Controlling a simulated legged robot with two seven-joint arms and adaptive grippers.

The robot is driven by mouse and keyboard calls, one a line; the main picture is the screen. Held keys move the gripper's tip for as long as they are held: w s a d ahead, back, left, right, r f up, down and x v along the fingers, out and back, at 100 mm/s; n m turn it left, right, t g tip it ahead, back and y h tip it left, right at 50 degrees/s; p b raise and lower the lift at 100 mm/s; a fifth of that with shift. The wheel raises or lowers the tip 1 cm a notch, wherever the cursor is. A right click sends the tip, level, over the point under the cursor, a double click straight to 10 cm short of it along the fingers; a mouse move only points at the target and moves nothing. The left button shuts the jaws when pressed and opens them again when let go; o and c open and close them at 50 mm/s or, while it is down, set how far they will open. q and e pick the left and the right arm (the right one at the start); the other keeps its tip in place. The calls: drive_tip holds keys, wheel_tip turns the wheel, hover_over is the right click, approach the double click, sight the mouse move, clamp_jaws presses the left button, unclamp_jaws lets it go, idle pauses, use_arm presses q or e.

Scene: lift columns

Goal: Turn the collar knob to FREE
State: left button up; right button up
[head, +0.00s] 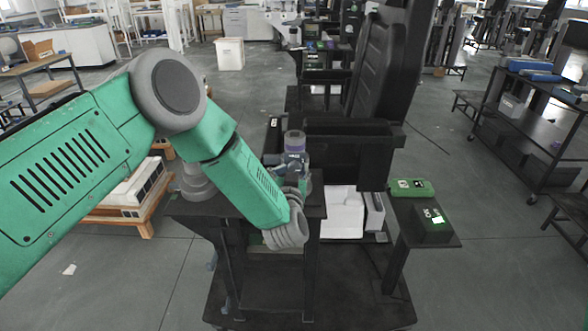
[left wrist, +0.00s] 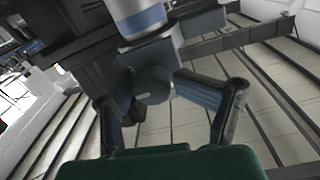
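In the left wrist view, the dark round collar knob (left wrist: 153,86) has a small pale mark on its face. It sits on a grey block below a column with a blue band (left wrist: 143,18). My left gripper (left wrist: 153,78) has one finger on each side of the knob, with the tips close to its edges. I cannot tell whether they touch it. In the head view, my left gripper (head: 288,180) is at the small clear and grey column (head: 295,145) on the dark stand, partly hidden by my wrist. No FREE lettering is readable. My right gripper is not in view.
A dark upright frame (head: 385,70) stands just behind and right of the column. A black box with a lit green display (head: 434,223) and a green case (head: 411,188) lie on a side shelf at right. A white box (head: 341,212) stands low beside the stand. Open floor lies farther right.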

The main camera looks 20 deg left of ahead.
use_arm(q)
drive_tip(key=shift+w+a+f, duration=0.15)
drive_tip(key=shift+a+f, duration=0.1)
drive_tip(key=shift+a, duration=0.1)
drive_tip(key=shift+c, duration=1.4)
drive_tip(key=shift+d+r, duration=0.1)
drive_tip(key=shift+d, duration=0.2)
drive_tip(key=c, duration=0.7)
drive_tip(key=shift+d+r, duration=0.25)
drive_tip(key=shift+d, duration=0.5)
drive_tip(key=shift+s+d+r, duration=0.1)
drive_tip(key=shift+s, duration=0.15)
clamp_jaws()
drive_tip(key=shift+a, duration=0.4)
drive_tip(key=shift+d, duration=0.1)
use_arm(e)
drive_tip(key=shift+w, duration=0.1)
